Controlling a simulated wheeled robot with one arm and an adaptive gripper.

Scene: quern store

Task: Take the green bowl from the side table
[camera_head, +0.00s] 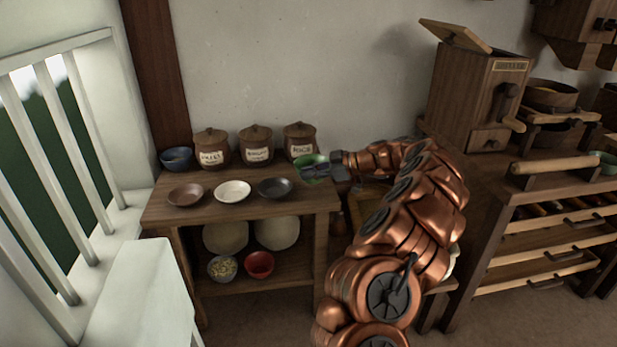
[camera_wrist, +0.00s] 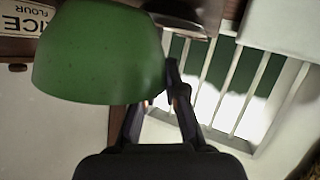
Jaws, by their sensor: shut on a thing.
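The green bowl (camera_head: 309,161) is at the right end of the side table (camera_head: 158,212), in front of the right-hand lidded jar. My gripper (camera_head: 331,170) reaches it from the right and is shut on its rim. In the wrist view the bowl (camera_wrist: 95,55) fills the upper left, appearing upside down, with the fingers (camera_wrist: 168,88) at its edge. The fingers partly cover the bowl in the head view. I cannot tell whether its base touches the tabletop.
A brown bowl (camera_head: 185,195), a white bowl (camera_head: 233,191) and a dark bowl (camera_head: 275,188) stand along the table front. Lidded jars (camera_head: 256,146) and a blue bowl (camera_head: 176,158) stand behind. A wooden mill (camera_head: 475,95) is on the counter to the right.

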